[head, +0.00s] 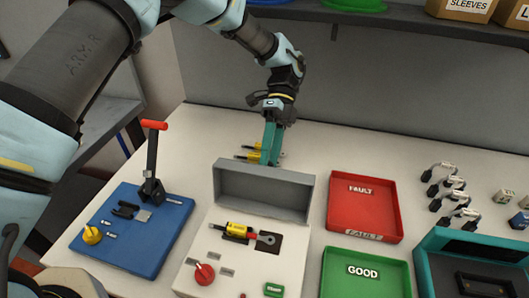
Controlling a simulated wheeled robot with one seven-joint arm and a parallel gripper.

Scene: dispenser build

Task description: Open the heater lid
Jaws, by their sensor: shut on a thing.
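The heater (205,246) is a white block at the lower middle in the head view. A yellow piece (238,230) and a grey ring-ended part lie in its dark recess. A red knob (204,273) and a green switch (273,289) are on its front. The grey heater lid (262,190) stands raised at the block's back edge, leaving the recess uncovered. My gripper (270,158) has teal fingers pointing down at the lid's top edge, shut on the lid. The exact contact at the fingertips is partly hidden.
A blue fixture (172,242) with a red-topped lever (153,150) stands at left. Red FAULT (362,190) and green GOOD (340,285) trays lie to the right. Yellow-ended pieces (247,157) lie behind the lid. Several cabled parts and a teal-rimmed box (428,268) are farther right.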

